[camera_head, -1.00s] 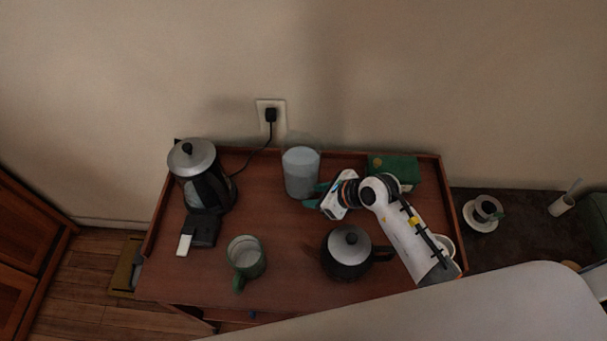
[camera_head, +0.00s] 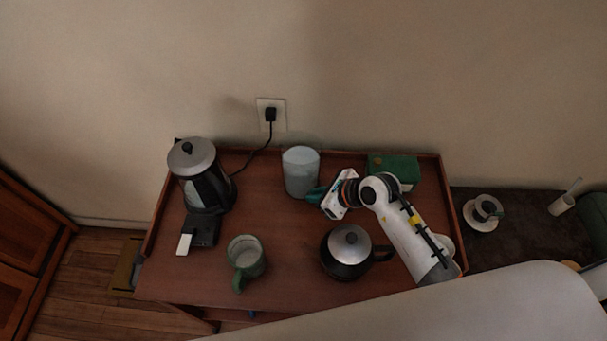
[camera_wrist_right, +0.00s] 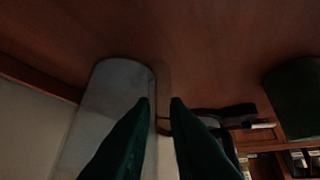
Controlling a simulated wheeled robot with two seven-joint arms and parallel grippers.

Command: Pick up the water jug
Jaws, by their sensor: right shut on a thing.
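The water jug (camera_head: 300,174) is a pale, bluish, see-through cylinder standing upright at the back middle of the wooden tray table. My right gripper (camera_head: 313,193) reaches it from the right, low on its right side, with its fingers shut on the jug. In the right wrist view the jug (camera_wrist_right: 112,100) fills the left part, and its thin handle runs between the two dark fingers (camera_wrist_right: 163,108). The exact contact is dark there. My left gripper is not in view.
A kettle (camera_head: 203,182) on a black base stands at the left. A green mug (camera_head: 246,258) and a dark teapot (camera_head: 347,254) stand in front. A green box (camera_head: 394,168) is at the back right, behind my arm. The raised tray rim (camera_head: 345,157) runs behind the jug.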

